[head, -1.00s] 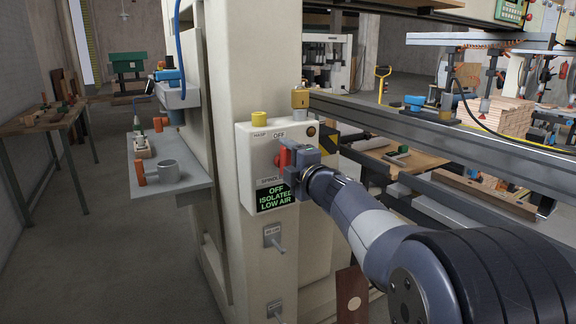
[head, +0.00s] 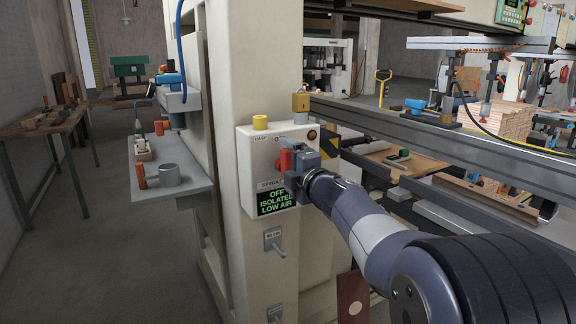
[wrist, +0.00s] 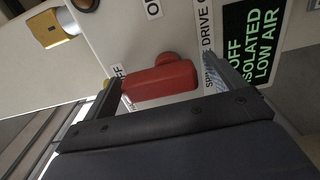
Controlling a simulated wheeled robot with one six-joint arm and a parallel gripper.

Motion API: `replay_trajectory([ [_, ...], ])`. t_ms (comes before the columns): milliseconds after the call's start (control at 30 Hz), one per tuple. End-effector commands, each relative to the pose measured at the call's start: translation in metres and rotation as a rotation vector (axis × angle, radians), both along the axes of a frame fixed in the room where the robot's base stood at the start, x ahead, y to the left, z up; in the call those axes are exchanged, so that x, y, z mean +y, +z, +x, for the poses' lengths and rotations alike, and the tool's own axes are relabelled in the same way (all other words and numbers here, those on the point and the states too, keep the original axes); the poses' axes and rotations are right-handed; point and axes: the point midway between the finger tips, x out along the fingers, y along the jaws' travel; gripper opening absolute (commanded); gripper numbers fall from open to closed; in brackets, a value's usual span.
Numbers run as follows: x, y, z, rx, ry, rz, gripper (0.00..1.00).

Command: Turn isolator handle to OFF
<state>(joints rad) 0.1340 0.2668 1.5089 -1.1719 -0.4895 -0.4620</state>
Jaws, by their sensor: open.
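The red isolator handle (head: 285,161) is on the front of a pale control box (head: 262,150) fixed to the machine column. In the wrist view the handle (wrist: 160,80) lies with one end by the small OFF label (wrist: 118,70), while an ON label sits off to its side, partly cut off. The box's display (head: 273,200) reads OFF ISOLATED LOW AIR in green. My gripper (head: 295,168) is in front of the handle. In the wrist view my gripper (wrist: 162,76) is open, with one finger past each end of the handle; contact is not clear.

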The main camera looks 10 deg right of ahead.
Motion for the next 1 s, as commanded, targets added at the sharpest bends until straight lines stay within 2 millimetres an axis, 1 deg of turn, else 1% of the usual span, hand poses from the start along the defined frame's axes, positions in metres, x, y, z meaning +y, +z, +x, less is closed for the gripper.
replay_trajectory([
  [167,-0.001,0.000,-0.002,-0.001,0.000,0.000,0.90],
  [267,-0.003,0.000,-0.009,-0.001,-0.001,0.001,0.90],
  [367,-0.008,0.000,-0.024,-0.001,-0.002,0.000,0.90],
  [600,-0.023,0.001,-0.068,-0.003,-0.003,-0.001,0.90],
  [700,-0.027,0.001,-0.082,-0.001,-0.003,0.000,0.90],
  [833,-0.032,0.000,-0.096,0.000,-0.002,-0.001,0.90],
  [1000,-0.033,0.000,-0.103,0.000,0.000,0.000,0.90],
])
